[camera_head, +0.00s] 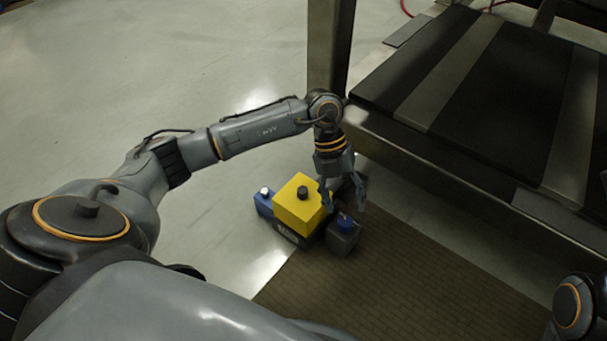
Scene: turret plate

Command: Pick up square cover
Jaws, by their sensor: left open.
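A yellow square block-shaped piece (297,210) with a dark round knob on top sits in a small cluster on the floor, near the middle of the view. It looks like the square cover, but I cannot be sure. My left gripper (343,203) points down at the right side of the yellow piece. Its fingers are apart, and I cannot tell whether one touches the piece. The far right part of the cluster is hidden behind the fingers. My right gripper is out of view.
A blue piece (263,204) with a white knob stands left of the yellow one. A dark metal platform (470,190) and its upright post (327,50) stand close behind and right of my left gripper. A brown mat (400,285) lies in front; the pale floor (220,50) at left is clear.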

